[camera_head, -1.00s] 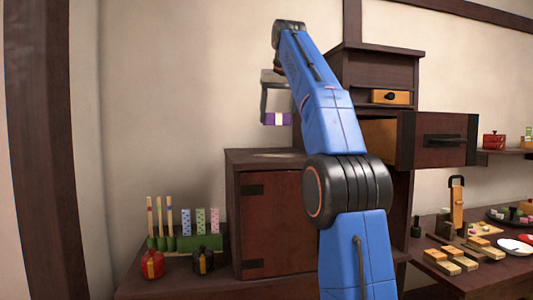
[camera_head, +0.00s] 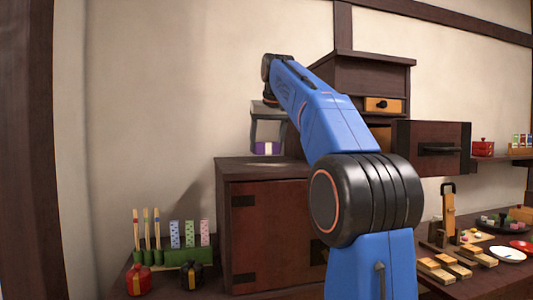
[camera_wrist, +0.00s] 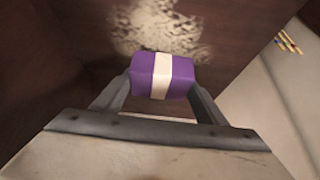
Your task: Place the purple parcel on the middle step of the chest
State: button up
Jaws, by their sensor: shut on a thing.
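The purple parcel (camera_head: 266,148) with a white band is between the fingers of my gripper (camera_head: 267,140), above the top of the dark wooden chest's middle step (camera_head: 232,167). The wrist view shows the parcel (camera_wrist: 184,78) clasped from both sides by my gripper (camera_wrist: 160,90). Below it is the dark step top with a pale, mottled patch (camera_wrist: 160,30). A small gap seems to show between parcel and step in the head view. The chest's tall part (camera_head: 360,75) rises to the right, partly behind my arm.
On the low surface at left are a green stand (camera_head: 185,257), a red pot (camera_head: 138,280) and a black one (camera_head: 190,275). A table with food stands right.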

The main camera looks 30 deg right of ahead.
aim_at(267, 152)
jog(key=shift+f, duration=1.55)
jog(key=shift+f, duration=0.1)
jog(key=o, duration=1.1)
jog(key=v, duration=1.2)
